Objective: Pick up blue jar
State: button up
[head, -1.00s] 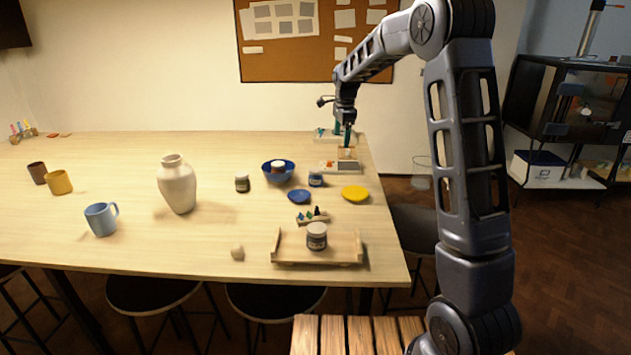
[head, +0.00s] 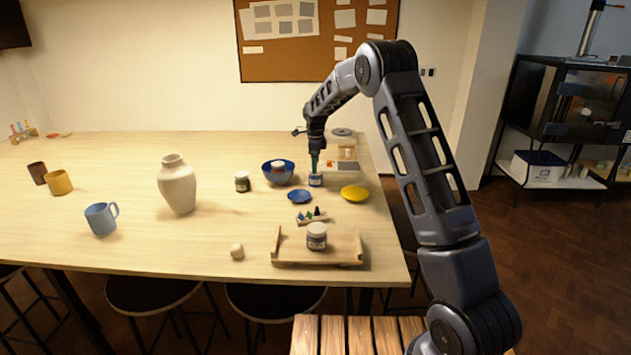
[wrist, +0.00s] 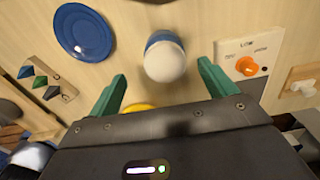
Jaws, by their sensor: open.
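In the wrist view the jar (wrist: 164,56) shows from above, with a pale rounded lid and a strip of blue body. My gripper (head: 315,168) is directly above the jar in the head view, its fingers pointing down and covering part of the jar's top. In the wrist view my gripper (wrist: 161,72) is open, with one green finger on each side of the jar. The fingers look clear of the jar; their height relative to it is unclear.
A small blue plate (head: 300,196), a yellow dish (head: 354,193) and a blue bowl (head: 267,176) with a jar in it are close by. A device with an orange knob (wrist: 247,68) lies right of the jar. Another jar (head: 316,236) stands on a wooden tray (head: 288,254).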

aim_at(315, 177)
jog(key=shift+w+f, duration=0.2)
jog(key=shift+f, duration=1.5)
jog(key=shift+w+f, duration=0.15)
jog(key=shift+f, duration=1.5)
jog(key=c, duration=1.2)
